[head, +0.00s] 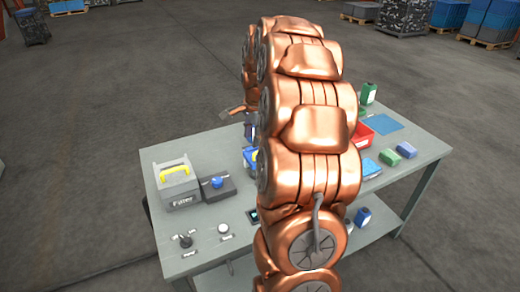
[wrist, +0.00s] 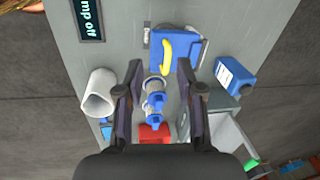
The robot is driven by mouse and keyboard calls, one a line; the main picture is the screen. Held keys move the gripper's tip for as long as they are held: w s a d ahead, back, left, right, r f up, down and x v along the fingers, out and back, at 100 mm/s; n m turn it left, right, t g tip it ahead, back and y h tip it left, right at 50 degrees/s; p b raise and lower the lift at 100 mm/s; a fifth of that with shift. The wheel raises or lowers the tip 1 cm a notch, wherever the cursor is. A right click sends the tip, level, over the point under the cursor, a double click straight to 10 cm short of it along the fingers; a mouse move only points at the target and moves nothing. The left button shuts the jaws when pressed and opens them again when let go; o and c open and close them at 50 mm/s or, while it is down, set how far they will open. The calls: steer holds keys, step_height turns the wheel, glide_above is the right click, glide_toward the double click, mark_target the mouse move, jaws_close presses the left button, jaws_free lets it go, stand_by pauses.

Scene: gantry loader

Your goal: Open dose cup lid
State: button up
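In the wrist view, a blue lid-like block with a yellow curved handle (wrist: 168,52) lies ahead of my gripper (wrist: 163,76); I cannot tell for sure that it is the dose cup lid. My gripper is open, its two dark fingers apart. A grey and blue cylindrical fitting (wrist: 155,98) shows between the fingers, with no visible contact. The yellow handle is beyond the fingertips.
A white cup-like cylinder (wrist: 98,93) stands left of my fingers. A "Filter" box (head: 177,186) stands at the table's left. A red bin (head: 363,135) shows right of my arm.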

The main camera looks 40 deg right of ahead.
steer(key=m, duration=0.2)
glide_toward(258, 152)
steer(key=shift+w+d+f+p, duration=0.1)
steer(key=shift+w+f+p, duration=0.15)
steer(key=shift+f, duration=1.1)
steer(key=shift+w+d+f+p, duration=0.2)
steer(key=shift+f+p, duration=0.1)
steer(key=shift+f, duration=1.05)
steer(key=shift+w+d+f+p, duration=0.1)
steer(key=shift+w+f+p, duration=0.15)
steer(key=shift+f, duration=1.1)
steer(key=shift+c, duration=0.2)
jaws_close()
